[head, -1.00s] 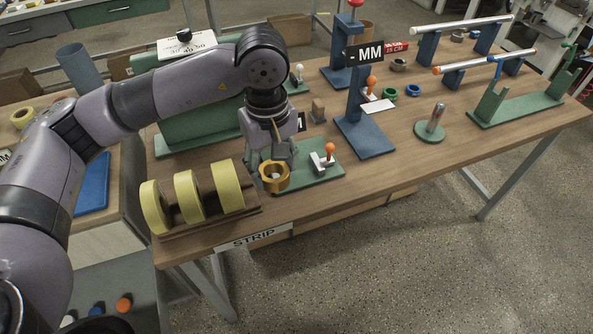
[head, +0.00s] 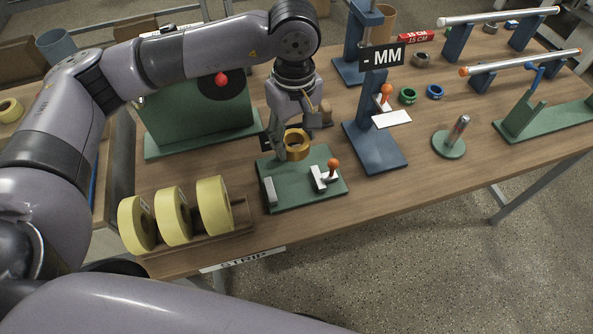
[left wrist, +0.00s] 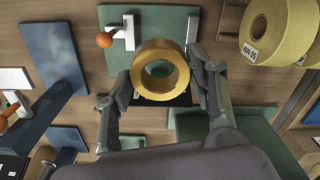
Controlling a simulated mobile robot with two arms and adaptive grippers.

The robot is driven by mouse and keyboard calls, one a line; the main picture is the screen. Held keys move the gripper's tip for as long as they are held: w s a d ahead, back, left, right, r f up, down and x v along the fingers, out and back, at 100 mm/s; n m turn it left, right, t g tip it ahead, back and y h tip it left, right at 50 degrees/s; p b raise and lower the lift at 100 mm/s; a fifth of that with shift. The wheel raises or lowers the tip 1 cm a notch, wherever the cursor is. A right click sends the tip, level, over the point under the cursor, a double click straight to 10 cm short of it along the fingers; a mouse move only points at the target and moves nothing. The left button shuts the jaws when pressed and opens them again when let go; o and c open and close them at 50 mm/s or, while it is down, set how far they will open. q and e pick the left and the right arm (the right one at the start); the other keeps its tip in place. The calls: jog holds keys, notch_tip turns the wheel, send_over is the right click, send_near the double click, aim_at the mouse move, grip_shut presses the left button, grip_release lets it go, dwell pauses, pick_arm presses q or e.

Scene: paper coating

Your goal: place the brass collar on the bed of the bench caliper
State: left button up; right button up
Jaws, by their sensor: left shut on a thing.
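The brass collar (head: 297,145) is a short gold ring with a wide bore. My left gripper (head: 290,132) is shut on it, one finger on each side, as the left wrist view also shows (left wrist: 160,72). The bench caliper (head: 300,186) is a green plate with a grey jaw on the left, a white sliding jaw on the right and an orange-knobbed lever. The collar shows over the back part of the caliper's plate, behind the jaws; it looks held above it, but the gap is hard to judge. My right gripper is out of view.
A rack of yellow tape rolls (head: 172,216) stands left of the caliper. A blue stand with an MM sign (head: 375,145) is on its right. A green machine (head: 200,125) stands behind on the left. Open table lies to the right of the caliper's front.

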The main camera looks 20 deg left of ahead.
pick_arm(q)
notch_tip(320, 180, down, 10)
jog(key=shift+f+p, duration=0.25)
jog(key=shift+p, duration=0.95)
jog(key=shift+f, duration=0.2)
jog(key=shift+s+f, duration=0.15)
jog(key=shift+f, duration=0.2)
notch_tip(320, 180, down, 2)
jog(key=shift+f+p, duration=0.25)
jog(key=shift+p, duration=0.3)
jog(key=shift+f, duration=0.6)
jog(key=o, duration=1.2)
jog(key=shift+o, duration=0.2)
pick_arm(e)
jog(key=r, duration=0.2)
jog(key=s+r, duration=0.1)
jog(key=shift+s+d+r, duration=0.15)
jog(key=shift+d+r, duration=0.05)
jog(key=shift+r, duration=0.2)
pick_arm(q)
jog(key=shift+r, duration=0.1)
